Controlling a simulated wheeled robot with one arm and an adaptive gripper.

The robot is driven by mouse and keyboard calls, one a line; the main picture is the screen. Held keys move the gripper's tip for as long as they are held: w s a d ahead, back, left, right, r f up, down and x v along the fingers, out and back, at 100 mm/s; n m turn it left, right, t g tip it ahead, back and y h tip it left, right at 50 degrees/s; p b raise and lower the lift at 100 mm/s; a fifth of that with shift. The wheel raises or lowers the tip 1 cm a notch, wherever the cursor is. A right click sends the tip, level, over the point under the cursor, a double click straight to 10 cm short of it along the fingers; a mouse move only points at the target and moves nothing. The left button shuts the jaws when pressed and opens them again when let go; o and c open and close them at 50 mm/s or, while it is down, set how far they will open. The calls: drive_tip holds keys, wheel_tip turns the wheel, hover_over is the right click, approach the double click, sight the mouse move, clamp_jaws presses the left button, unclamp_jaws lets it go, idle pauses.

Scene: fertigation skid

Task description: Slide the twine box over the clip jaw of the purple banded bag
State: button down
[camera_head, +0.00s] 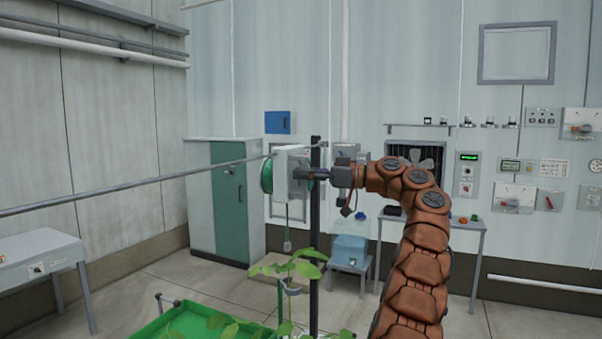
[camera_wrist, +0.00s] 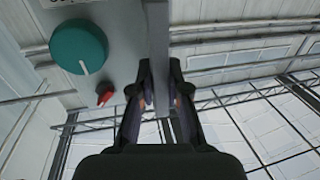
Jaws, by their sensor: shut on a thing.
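The twine box (camera_head: 293,165) is a pale grey box with a green round part on its left side. It is up by the overhead rail, beside a dark post. My gripper (camera_head: 308,174) is at its right side, shut on it. In the wrist view, my gripper (camera_wrist: 160,95) is shut on a grey upright plate, next to a box face with a teal knob (camera_wrist: 78,47) and a red lever (camera_wrist: 105,94). A thin green line hangs below the box to a small grey piece (camera_head: 287,247). I cannot make out a purple band or the bag's clip jaw.
A grey rail (camera_head: 130,184) runs from the left toward the box. A dark post (camera_head: 314,240) stands close by. Leafy plants (camera_head: 300,268) and a green tray (camera_head: 195,322) are below. A cabinet (camera_head: 225,200) and a blue container (camera_head: 350,249) stand behind.

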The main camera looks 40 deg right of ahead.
drive_tip(key=shift+w+d, duration=0.25)
drive_tip(key=shift+d, duration=0.1)
drive_tip(key=shift+d, duration=0.1)
idle(0.3)
drive_tip(key=c, duration=1.1)
unclamp_jaws()
drive_tip(key=shift+c, duration=0.2)
